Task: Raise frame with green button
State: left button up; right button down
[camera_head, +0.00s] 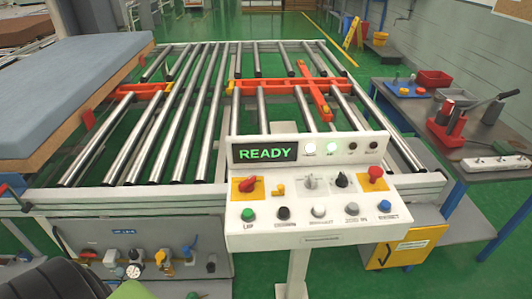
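The green button (248,214) sits at the left end of a row of buttons on the white control panel (322,239), with a label below that looks like UP. A black button (283,213) is beside it, then a grey, a pale and a blue button (385,206). The panel's display (265,152) reads READY in green. The roller frame (217,82) with metal rollers and orange bars lies behind the panel.
A blue-grey mattress (60,75) lies on a wooden-edged platform at the left. A red knob (375,172) and a red switch (247,183) sit above the buttons. A grey workbench (475,140) with tools and red bins stands at the right. Green floor shows between them.

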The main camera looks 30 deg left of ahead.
aim_at(248, 214)
jog(key=u, duration=1.15)
